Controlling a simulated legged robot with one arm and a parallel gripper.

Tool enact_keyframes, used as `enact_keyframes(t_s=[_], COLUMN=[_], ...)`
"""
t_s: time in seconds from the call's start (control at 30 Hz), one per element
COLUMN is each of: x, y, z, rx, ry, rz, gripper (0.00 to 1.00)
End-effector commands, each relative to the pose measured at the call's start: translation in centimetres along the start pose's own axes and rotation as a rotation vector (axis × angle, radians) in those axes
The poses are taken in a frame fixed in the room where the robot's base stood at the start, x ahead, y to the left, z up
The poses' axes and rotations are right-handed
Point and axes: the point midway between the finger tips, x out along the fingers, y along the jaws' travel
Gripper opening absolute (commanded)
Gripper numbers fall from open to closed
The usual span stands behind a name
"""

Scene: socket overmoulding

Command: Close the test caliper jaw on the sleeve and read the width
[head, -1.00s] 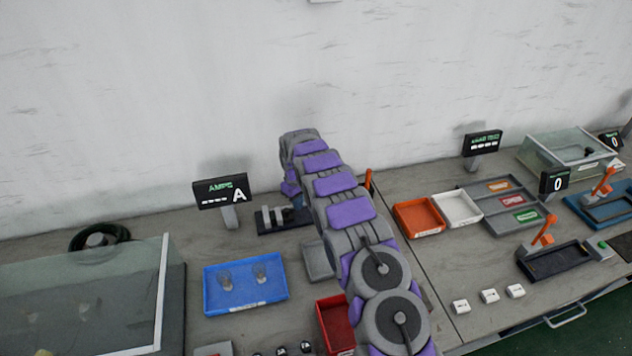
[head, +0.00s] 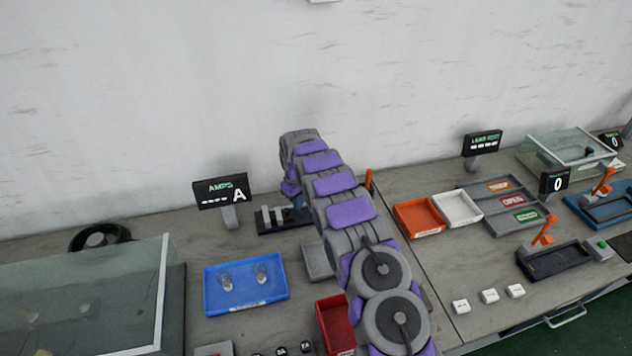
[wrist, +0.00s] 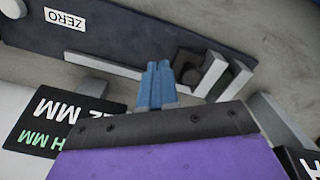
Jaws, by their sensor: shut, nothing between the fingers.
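In the wrist view, my gripper (wrist: 158,68) is shut, its blue fingers together and empty, close beside a pale bar (wrist: 115,72) on the dark caliper base (wrist: 130,45). Two pale upright jaw-like blocks (wrist: 216,72) stand right of the fingers. A dark rounded piece (wrist: 188,62), possibly the sleeve, is between the fingers and these blocks. I cannot tell whether the fingers touch the bar or whether the blocks touch the dark piece. A black readout (wrist: 62,118) at left shows a white "2 MM", its first part cut off.
The base carries a ZERO label (wrist: 65,19). In the head view, an AMPS display (head: 221,190) stands left of my arm. A blue tray (head: 218,303), a red bin (head: 334,325) and an orange tray (head: 418,217) lie around it. A pale wall rises behind the bench.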

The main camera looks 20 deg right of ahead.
Motion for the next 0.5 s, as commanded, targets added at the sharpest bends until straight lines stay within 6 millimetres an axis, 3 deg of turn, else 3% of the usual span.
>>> enact_keyframes(t_s=[0.5], x=[1.8], y=[0.0], z=[0.0], rx=[-0.001], ry=[-0.002], rz=[-0.001], gripper=[0.00])
